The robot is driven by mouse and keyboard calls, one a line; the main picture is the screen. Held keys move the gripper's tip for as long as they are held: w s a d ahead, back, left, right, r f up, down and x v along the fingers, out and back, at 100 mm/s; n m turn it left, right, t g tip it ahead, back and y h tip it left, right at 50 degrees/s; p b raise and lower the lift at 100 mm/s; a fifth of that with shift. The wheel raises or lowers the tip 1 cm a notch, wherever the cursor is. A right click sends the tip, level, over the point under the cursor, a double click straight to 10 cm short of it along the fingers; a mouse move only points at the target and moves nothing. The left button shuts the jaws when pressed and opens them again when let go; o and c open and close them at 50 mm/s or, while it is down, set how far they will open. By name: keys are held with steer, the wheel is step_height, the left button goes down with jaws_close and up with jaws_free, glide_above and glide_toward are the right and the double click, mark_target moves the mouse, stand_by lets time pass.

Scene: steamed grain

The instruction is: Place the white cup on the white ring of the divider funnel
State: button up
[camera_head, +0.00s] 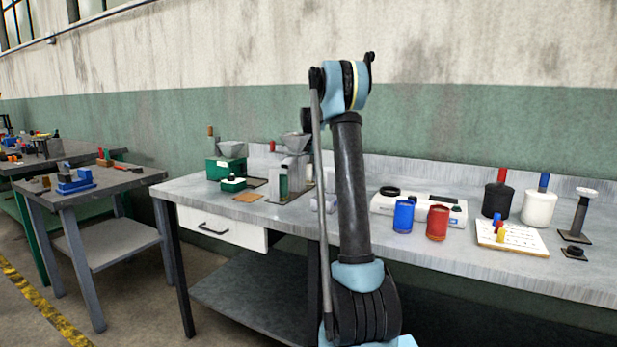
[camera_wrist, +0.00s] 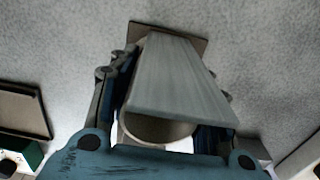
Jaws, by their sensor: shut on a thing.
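My gripper (camera_wrist: 172,80) shows in the wrist view, its fingers to the left and right of the middle. It is shut on the white cup (camera_wrist: 126,139), whose round opening and pale sides show close to the palm. A long grey, tapering piece (camera_wrist: 178,75) lies across the view between the fingers and covers part of the cup; I cannot tell what it belongs to. In the head view, a grey device with a funnel (camera_head: 296,140) stands near the middle of the bench, left of my arm. I cannot make out its white ring. My arm hides the gripper and cup there.
A green box with a grey funnel (camera_head: 231,150) stands left of the device. Bare bench lies along the front right.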

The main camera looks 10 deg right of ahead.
steer(key=o, duration=1)
steer(key=shift+o, duration=0.2)
step_height(320, 180, up, 12)
